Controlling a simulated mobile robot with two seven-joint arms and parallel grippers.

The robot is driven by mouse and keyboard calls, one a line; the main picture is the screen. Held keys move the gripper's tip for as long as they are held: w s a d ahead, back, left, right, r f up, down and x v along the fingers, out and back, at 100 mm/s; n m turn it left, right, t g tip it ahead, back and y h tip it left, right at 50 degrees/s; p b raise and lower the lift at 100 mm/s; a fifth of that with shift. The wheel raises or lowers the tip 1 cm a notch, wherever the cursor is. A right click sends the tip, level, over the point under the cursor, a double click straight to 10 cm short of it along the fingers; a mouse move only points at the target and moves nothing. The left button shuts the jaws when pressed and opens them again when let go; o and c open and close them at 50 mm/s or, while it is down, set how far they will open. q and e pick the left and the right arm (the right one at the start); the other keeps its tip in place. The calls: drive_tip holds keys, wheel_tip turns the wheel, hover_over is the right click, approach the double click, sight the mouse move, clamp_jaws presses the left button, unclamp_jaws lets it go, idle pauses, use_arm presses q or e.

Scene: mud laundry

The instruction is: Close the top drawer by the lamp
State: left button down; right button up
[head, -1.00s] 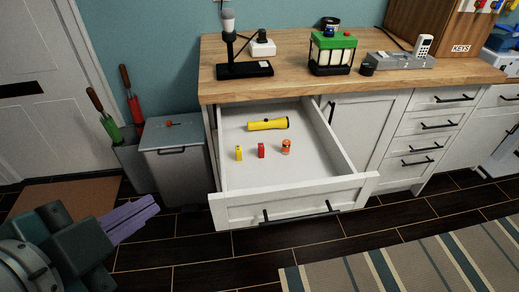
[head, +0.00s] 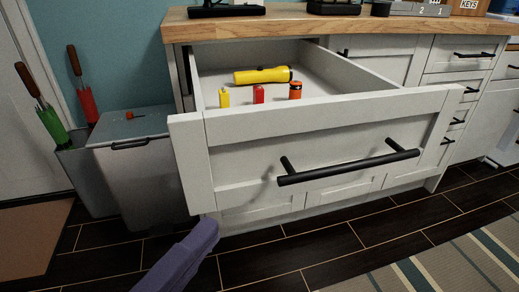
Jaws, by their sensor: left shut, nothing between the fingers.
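The top drawer (head: 239,144) stands pulled well out from the cabinet, its white front facing me with a black bar handle (head: 348,168). Inside it lie a yellow flashlight (head: 262,75) and small yellow (head: 224,97), red (head: 258,94) and orange (head: 295,90) items. The lamp is mostly cut off at the top; only a dark base (head: 226,10) shows on the counter. My left gripper (head: 205,232) has purple fingers, shut and empty, low in front of the drawer's lower left corner. I cannot tell if it touches the drawer. My right gripper is not in view.
A grey lidded bin (head: 145,165) stands left of the cabinet, beside a container with green and red umbrella-like items (head: 52,127). The wooden counter (head: 290,26) runs above the drawer. Dark floor (head: 290,260) is clear in front, with a striped rug (head: 450,265) at right.

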use_arm(q)
drive_tip(key=b+x, duration=0.1)
drive_tip(key=x, duration=0.9)
drive_tip(key=shift+s, duration=0.1)
